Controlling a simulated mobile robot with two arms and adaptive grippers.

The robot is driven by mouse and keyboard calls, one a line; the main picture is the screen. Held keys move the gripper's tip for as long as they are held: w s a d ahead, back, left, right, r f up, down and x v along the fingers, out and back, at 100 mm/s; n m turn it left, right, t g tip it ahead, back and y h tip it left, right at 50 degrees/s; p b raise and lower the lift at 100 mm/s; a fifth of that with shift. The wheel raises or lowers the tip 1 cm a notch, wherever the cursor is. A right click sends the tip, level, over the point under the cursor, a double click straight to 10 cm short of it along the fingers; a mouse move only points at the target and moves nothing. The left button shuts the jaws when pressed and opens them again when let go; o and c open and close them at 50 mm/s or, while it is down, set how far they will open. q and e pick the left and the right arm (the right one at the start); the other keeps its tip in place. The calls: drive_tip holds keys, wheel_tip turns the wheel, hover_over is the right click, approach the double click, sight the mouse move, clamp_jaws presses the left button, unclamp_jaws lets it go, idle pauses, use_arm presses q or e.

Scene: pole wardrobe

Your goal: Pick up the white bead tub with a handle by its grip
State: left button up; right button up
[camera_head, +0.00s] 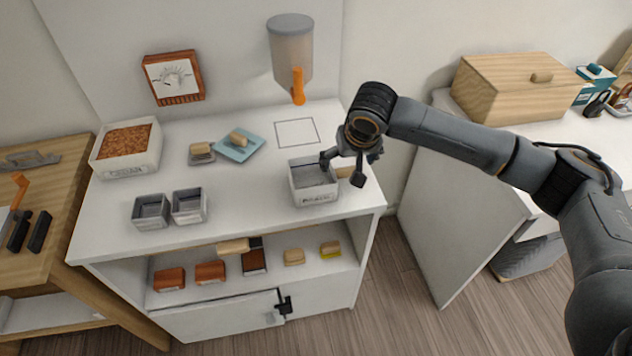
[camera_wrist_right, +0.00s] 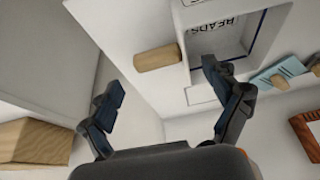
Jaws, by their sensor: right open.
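The white bead tub (camera_head: 314,196) stands on the right part of the white counter, near its right edge. It is an open rectangular box with a grey inside, and a light wooden grip (camera_head: 345,173) sticks out from its right side. In the right wrist view the tub (camera_wrist_right: 262,42) shows lettering inside, and its wooden grip (camera_wrist_right: 157,57) lies ahead, between the lines of the fingers. My right gripper (camera_head: 342,169) is open and empty above the grip, with its fingers apart (camera_wrist_right: 162,82); whether they touch anything is hard to tell. My left gripper is out of view.
A white tub with brown contents (camera_head: 103,163), two grey bins (camera_head: 151,222), a blue tray (camera_head: 232,153) and a hanging dispenser (camera_head: 292,50) are around the counter. A marked square (camera_head: 297,132) behind the tub is empty. A wooden box (camera_head: 515,100) sits at right.

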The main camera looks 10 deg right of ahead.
sight(345, 168)
drive_tip(key=x, duration=0.4)
drive_tip(key=shift+f, duration=0.4)
drive_tip(key=shift+c, duration=0.2)
drive_tip(key=c, duration=1.4)
